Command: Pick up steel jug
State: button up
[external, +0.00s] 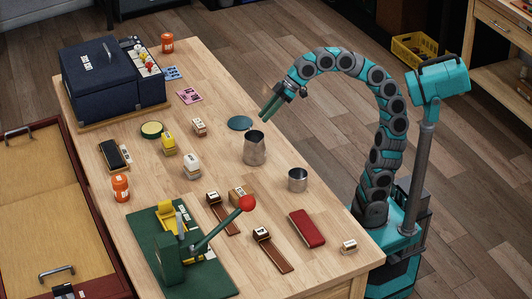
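The steel jug (255,148) stands upright on the wooden table, near its middle and toward the robot's side. A smaller steel cup (298,180) stands to its lower right. My gripper (266,113) is in the air above the table's right edge, up and slightly right of the jug and apart from it. Its teal fingers point down and left, with nothing visible between them. They look close together, but the gap is too small to judge. The jug is not hidden by the arm.
A flat teal disc (240,123) lies just behind the jug. A green press (180,250) with a red-knobbed lever is in front. A red case (307,228) lies near the right edge.

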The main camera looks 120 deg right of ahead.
jog(key=x, duration=1.2)
jog(key=shift+w+a, duration=0.1)
jog(key=shift+w, duration=0.15)
jog(key=shift+r, duration=0.1)
jog(key=shift+c, duration=0.4)
grip_shut()
dwell(0.6)
